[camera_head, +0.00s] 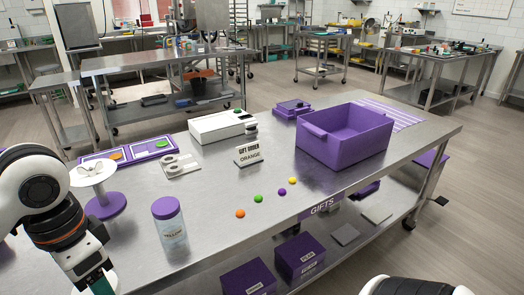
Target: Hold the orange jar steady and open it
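No jar marked orange shows in the head view. A clear jar (170,228) with a purple lid stands upright on the steel table, and its label appears to read "YELLOW". My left gripper (100,286) hangs at the bottom left, cut off by the frame edge, with a green part and a pale round edge showing at its end. Whether it holds anything is hidden. Only a white part of my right arm shows at the bottom right, and its gripper is out of view. A sign (250,154) reads "GIFT ORDER ORANGE".
A purple bin (345,140) stands at the table's right. Small coloured balls (258,198) lie near the front edge. A purple-based stand (106,206) is beside my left arm. A white box (222,127) and purple tray (130,152) lie behind. Purple boxes (300,258) sit below.

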